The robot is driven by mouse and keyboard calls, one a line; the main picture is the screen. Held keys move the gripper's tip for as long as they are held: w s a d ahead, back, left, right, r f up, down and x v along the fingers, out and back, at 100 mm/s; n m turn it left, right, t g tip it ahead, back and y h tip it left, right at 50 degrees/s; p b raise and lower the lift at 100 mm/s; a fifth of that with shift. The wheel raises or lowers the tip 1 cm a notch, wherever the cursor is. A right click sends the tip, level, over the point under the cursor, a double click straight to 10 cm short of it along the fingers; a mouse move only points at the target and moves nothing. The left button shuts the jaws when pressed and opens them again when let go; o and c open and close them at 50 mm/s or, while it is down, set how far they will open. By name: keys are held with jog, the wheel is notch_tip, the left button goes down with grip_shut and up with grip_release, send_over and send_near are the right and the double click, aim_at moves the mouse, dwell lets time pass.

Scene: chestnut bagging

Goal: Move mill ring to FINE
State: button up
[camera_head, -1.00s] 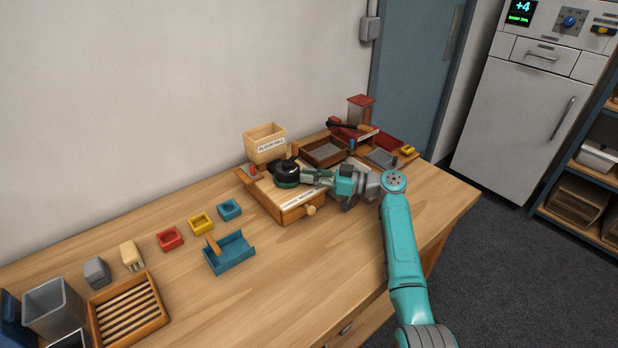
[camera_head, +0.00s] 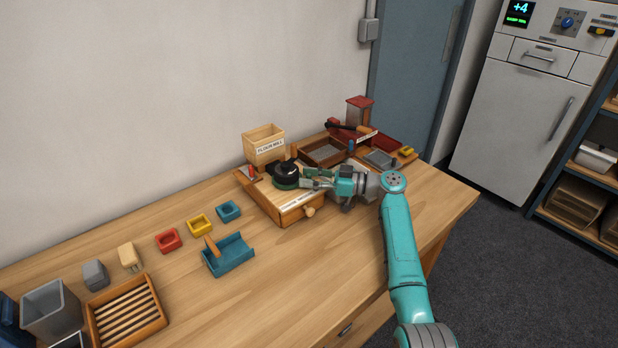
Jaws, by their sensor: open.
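The flour mill (camera_head: 282,207) stands on the bench, a wooden box with a hopper (camera_head: 264,144) labelled FLOUR MILL and a small round drawer knob at its front. The dark mill ring (camera_head: 285,174), black with a green lower edge, sits on top of the mill. The gripper is open and appears empty. Whether a finger touches the ring is too small to tell. Any FINE mark cannot be read here.
A wooden sieve tray (camera_head: 325,152) and red trays stand behind my gripper. The bench front between the scoop and my arm is clear.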

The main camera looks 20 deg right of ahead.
jog(key=v, duration=1.1)
jog(key=shift+s+d, duration=0.2)
jog(key=shift+d, duration=0.1)
